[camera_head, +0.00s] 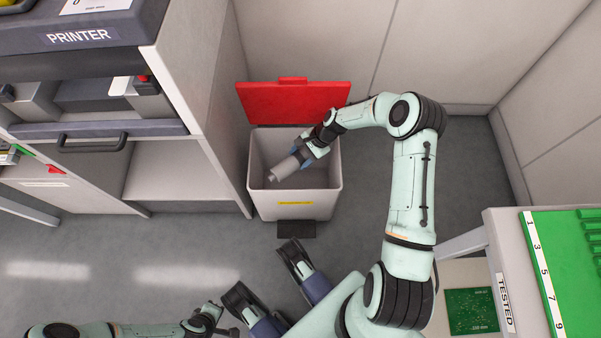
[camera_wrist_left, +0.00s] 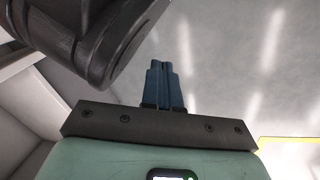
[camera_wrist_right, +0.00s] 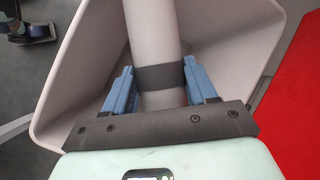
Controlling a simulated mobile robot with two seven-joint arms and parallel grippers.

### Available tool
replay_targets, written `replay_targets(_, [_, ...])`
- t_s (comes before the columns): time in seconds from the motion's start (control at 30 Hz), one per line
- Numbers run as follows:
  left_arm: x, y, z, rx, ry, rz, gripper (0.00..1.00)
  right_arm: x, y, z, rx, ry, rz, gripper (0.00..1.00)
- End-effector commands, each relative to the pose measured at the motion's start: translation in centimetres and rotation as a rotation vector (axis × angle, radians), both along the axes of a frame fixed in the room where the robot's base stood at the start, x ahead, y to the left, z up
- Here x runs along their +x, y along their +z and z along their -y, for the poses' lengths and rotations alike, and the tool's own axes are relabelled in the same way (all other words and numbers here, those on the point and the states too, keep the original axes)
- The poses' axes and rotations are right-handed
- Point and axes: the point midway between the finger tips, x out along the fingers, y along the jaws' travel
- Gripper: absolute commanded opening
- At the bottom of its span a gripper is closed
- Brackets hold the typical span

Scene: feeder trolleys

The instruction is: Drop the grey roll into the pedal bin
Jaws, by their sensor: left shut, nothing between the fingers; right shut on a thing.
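The grey roll (camera_head: 286,169) is in my right gripper (camera_head: 304,158), over the open mouth of the pedal bin. In the right wrist view the grey roll (camera_wrist_right: 153,35), with a dark band round it, lies between the blue fingers of my right gripper (camera_wrist_right: 162,88), which are shut on it. The pedal bin (camera_head: 296,205) is light grey with a yellow label; its red lid (camera_head: 294,102) stands open at the back. Its wall shows around the roll in the right wrist view (camera_wrist_right: 238,60). My left gripper (camera_wrist_left: 164,80) is shut and empty above the floor in the left wrist view.
The black pedal (camera_head: 296,229) is at the bin's front. A printer cabinet (camera_head: 193,80) stands close to the bin's left. Grey floor (camera_head: 180,245) is free in front.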

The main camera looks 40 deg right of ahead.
Motion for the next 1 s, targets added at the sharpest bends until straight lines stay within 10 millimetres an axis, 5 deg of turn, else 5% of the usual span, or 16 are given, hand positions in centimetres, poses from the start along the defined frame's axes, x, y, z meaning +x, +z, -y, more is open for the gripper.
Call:
replay_targets(0.17, [0.0,0.0,0.0,0.000,0.001,0.000,0.00,0.0,0.1,0.0,0.000,0.000,0.001,0.19])
replay_targets(0.2, [0.0,0.0,0.0,0.000,0.001,0.000,0.00,0.0,0.1,0.0,0.000,0.000,0.001,0.70])
replay_targets(0.27, [0.0,0.0,0.0,0.000,0.001,0.000,0.00,0.0,0.1,0.0,0.000,0.000,0.001,0.86])
replay_targets(0.67, [0.4,0.5,0.1,0.000,-0.001,0.014,0.00,-0.2,0.8,0.4,-0.001,-0.001,-0.001,0.86])
replay_targets(1.0, [3.9,4.4,0.8,0.003,-0.010,0.135,0.00,-1.9,7.0,3.7,-0.004,-0.002,0.002,0.86])
